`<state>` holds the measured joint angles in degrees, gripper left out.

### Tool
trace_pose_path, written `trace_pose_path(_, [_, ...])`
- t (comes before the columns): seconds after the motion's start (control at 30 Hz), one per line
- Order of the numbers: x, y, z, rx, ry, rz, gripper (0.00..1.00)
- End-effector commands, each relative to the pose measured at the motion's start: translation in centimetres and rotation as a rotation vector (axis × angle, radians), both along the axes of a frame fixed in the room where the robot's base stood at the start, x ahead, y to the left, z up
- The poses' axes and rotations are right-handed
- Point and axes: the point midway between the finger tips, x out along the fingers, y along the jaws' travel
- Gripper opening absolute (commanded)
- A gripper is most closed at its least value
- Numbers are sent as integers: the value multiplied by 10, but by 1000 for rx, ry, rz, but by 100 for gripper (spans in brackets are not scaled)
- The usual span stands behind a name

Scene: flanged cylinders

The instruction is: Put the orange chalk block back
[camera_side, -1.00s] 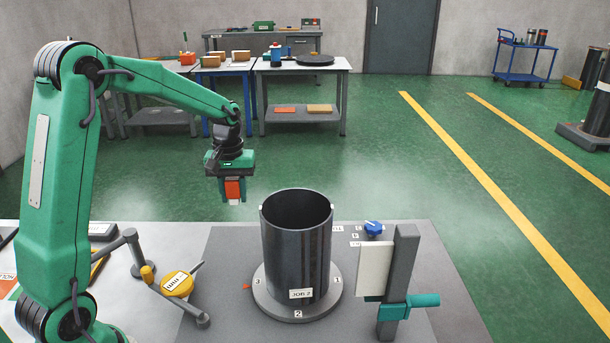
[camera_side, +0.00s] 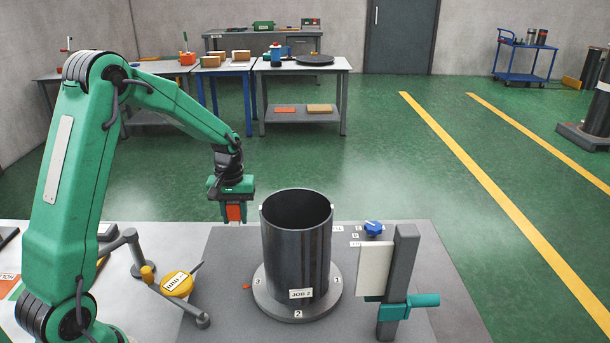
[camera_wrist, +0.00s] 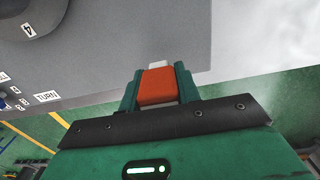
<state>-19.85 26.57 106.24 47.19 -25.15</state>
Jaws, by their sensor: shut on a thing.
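My gripper (camera_side: 234,213) is shut on the orange chalk block (camera_side: 235,212) and holds it in the air, behind and to the left of the dark cylinder (camera_side: 296,245). In the wrist view the block (camera_wrist: 158,87) sits between the two green fingers, with a pale tip showing beyond it. The cylinder stands upright on a round grey flange (camera_side: 262,305) with numbered marks and carries a "JOB 2" label. A small orange mark (camera_side: 246,286) lies beside the flange on the left.
A yellow dial gauge (camera_side: 177,284) on a jointed arm stands left of the cylinder. A grey post (camera_side: 400,270) with a white plate and a teal handle stands on the right. A blue knob (camera_side: 373,228) sits behind. The grey mat (camera_side: 225,260) left of the cylinder is mostly bare.

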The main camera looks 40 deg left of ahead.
Motion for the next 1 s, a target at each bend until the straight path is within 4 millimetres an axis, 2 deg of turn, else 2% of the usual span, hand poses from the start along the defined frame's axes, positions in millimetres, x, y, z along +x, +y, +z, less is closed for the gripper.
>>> trace_pose_path(0.17, [0,0,-5,-1,1,0,5])
trace_pose_path(0.5, [-1,0,-36,-1,2,0,5])
trace_pose_path(0.97, [0,0,-40,0,0,0,5])
trace_pose_path(1.0, [0,0,-40,1,-1,0,40])
